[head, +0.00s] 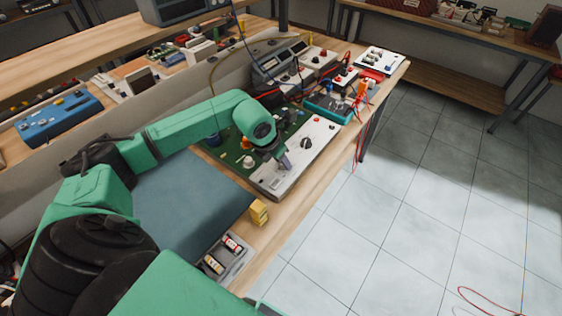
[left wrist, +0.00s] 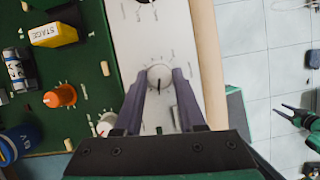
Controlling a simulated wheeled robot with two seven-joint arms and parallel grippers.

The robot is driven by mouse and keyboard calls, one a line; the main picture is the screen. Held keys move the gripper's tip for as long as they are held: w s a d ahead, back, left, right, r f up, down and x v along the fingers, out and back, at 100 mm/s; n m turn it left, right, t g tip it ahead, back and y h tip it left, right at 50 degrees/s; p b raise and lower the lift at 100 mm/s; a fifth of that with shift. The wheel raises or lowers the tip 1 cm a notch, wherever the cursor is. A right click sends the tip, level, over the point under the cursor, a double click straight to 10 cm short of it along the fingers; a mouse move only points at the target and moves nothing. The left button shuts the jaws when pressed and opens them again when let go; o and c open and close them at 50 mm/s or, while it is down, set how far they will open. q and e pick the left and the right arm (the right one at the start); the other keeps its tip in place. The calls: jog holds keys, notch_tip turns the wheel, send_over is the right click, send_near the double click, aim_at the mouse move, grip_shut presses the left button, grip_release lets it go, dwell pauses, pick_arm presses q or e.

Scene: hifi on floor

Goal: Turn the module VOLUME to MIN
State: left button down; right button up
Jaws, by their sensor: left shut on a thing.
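A white panel (head: 292,165) runs along the front of a green circuit board at the bench edge. My left gripper (head: 285,165) is over the near part of this panel, pointing down. In the left wrist view my left gripper (left wrist: 160,82) is shut on a pale round knob (left wrist: 159,74), one finger on each side. A dark mark shows on the knob's lower side in that view. The print around it is too small to read. A green and dark gripper (left wrist: 296,113), apparently my right one, is beyond the bench edge with its jaws apart and empty.
An orange knob (left wrist: 61,96), a white knob (left wrist: 106,124) and a yellow STAGE block (left wrist: 52,33) are on the green board left of the panel. A black knob (head: 306,143) stands farther along the panel. Open floor lies right of the bench.

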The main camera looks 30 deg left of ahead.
pick_arm(q)
jog(key=n+b, duration=0.1)
jog(key=n+y+b, duration=0.1)
jog(key=n, duration=0.1)
jog(key=shift+w+d+n+y, duration=0.15)
jog(key=shift+n+y, duration=0.15)
jog(key=n+y+b, duration=0.1)
jog(key=n+b, duration=0.1)
jog(key=n, duration=0.1)
jog(key=shift+d+n, duration=0.1)
jog(key=shift+n, duration=0.2)
jog(key=n+y+b, duration=0.1)
jog(key=n, duration=0.1)
jog(key=shift+r+n+b, duration=0.1)
jog(key=shift+n+b, duration=0.2)
jog(key=shift+w+d+r+n+g+y+b, duration=0.1)
jog(key=shift+n+g+y+b, duration=0.4)
jog(key=shift+n, duration=0.9)
jog(key=c, duration=0.5)
grip_release()
